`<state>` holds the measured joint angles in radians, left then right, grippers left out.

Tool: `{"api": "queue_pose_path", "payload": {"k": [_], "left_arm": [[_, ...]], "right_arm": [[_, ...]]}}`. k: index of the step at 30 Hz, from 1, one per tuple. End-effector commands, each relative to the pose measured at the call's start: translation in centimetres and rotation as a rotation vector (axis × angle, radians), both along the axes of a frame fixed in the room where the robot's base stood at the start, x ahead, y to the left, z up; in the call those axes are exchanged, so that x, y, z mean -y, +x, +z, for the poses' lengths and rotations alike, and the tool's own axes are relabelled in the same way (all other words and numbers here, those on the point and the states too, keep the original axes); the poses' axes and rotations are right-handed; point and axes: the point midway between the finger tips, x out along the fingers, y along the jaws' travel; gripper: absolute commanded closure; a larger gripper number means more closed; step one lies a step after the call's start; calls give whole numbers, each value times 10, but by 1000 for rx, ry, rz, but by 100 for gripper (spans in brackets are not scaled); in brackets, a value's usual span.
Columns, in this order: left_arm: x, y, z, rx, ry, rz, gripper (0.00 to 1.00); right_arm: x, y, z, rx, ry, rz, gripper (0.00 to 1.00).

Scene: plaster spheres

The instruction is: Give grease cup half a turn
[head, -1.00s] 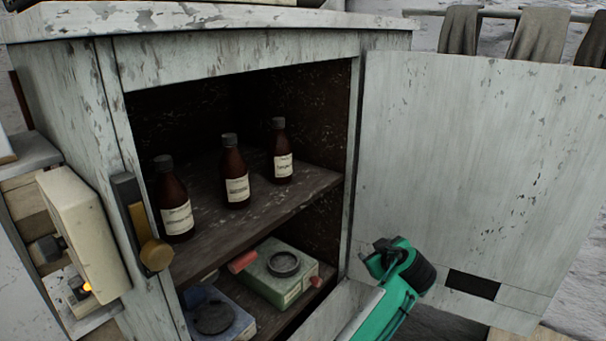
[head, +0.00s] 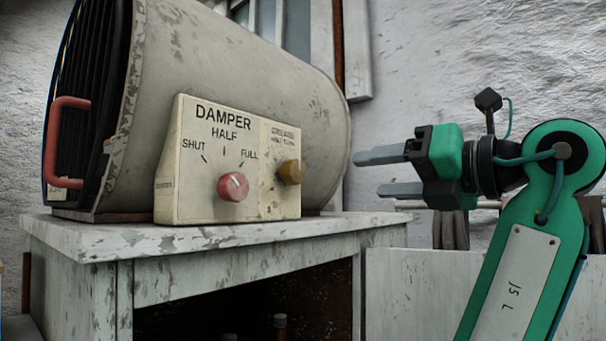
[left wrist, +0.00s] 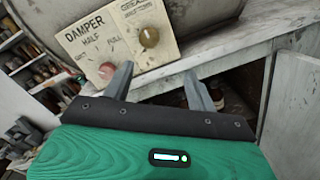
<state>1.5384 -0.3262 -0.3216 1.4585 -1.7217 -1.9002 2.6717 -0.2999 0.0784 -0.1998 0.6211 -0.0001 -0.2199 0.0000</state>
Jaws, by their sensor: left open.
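The grease cup looks like a brass-coloured round knob (head: 291,171) on the right part of a cream control panel (head: 200,205), under a small label that is hard to read. It also shows in the left wrist view (left wrist: 149,37). My left gripper (head: 367,174) is open and empty, right of the knob at about its height, with its fingers pointing left toward it and a clear gap between. In the left wrist view its two fingers (left wrist: 158,72) are apart, with the knob beyond them. My right gripper is not in view.
A red damper knob (head: 233,187) sits left of the brass knob, below SHUT, HALF and FULL marks. A large drum-shaped housing (head: 240,80) with a red handle (head: 62,140) stands behind the panel. The peeling cabinet (head: 80,240) below has an open door (head: 410,290).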

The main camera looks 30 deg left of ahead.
Motion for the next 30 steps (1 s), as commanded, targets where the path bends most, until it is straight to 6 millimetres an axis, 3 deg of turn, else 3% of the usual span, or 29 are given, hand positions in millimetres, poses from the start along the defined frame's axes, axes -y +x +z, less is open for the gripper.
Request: {"api": "queue_pose_path", "payload": {"k": [3,8,21,30], "left_arm": [[3,-15,12,75,-11,22,42],[-9,-16,16,93,-16,29,42],[-97,-5,18,87,-15,29,42],[-130,-1,15,87,-13,27,42]], "right_arm": [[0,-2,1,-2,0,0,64],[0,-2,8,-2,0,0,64],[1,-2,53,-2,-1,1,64],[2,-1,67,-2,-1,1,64]]}}
